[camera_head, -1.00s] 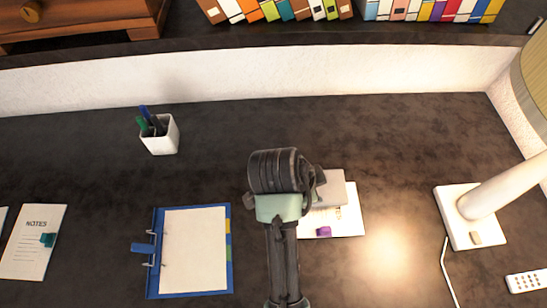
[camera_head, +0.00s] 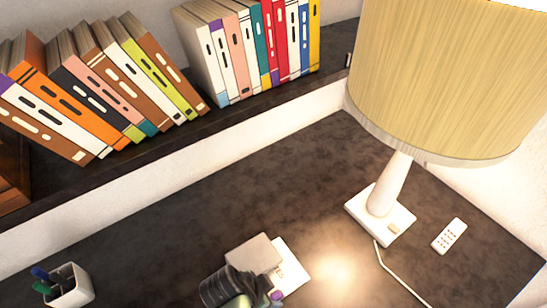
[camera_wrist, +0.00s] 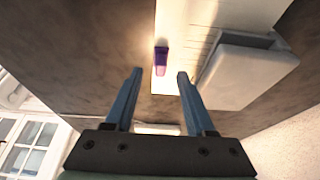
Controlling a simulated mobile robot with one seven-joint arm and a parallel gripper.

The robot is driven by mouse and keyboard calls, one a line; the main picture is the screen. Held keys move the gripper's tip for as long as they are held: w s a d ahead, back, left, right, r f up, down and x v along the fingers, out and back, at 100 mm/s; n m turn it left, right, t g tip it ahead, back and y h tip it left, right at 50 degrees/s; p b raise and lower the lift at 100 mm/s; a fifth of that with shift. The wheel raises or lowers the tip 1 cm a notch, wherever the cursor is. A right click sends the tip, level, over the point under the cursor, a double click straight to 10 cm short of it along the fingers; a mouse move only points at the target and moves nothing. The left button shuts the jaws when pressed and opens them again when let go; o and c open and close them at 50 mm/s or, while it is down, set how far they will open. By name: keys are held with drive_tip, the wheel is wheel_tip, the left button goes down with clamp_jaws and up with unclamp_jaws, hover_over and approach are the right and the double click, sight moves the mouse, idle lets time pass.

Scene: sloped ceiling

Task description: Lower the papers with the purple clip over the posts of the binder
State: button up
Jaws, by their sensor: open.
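The white papers (camera_head: 294,272) lie on the dark desk, partly hidden by my arm in the head view. The purple clip (camera_head: 277,297) shows at their near edge. In the wrist view, the papers (camera_wrist: 205,12) run up from the clip (camera_wrist: 161,58), which lies ahead of and between my fingertips. My gripper (camera_wrist: 159,74) is open and empty, with two blue fingers spread apart. A gap shows between the fingers and the clip; its depth is hard to judge. The binder and its posts are out of view now.
A grey block-like object (camera_head: 253,252) overlaps the papers in view, close to my right finger in the wrist view (camera_wrist: 245,68). A lamp (camera_head: 383,215), its cord and a remote (camera_head: 449,236) are right. A pen cup (camera_head: 70,286) is lower left. Books (camera_head: 250,55) line the shelf.

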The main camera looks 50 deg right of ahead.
sight(275, 294)
drive_tip(key=shift+x, duration=1.8)
clamp_jaws()
drive_tip(key=shift+s+a+p, duration=0.4)
drive_tip(key=shift+s+p, duration=0.35)
drive_tip(key=shift+s, duration=0.6)
drive_tip(key=shift+s+a+p, duration=0.35)
drive_tip(key=shift+s+p, duration=0.35)
drive_tip(key=shift+s, duration=0.65)
drive_tip(key=shift+s+a+p, duration=0.4)
drive_tip(key=shift+s+p, duration=0.35)
drive_tip(key=shift+s, duration=0.6)
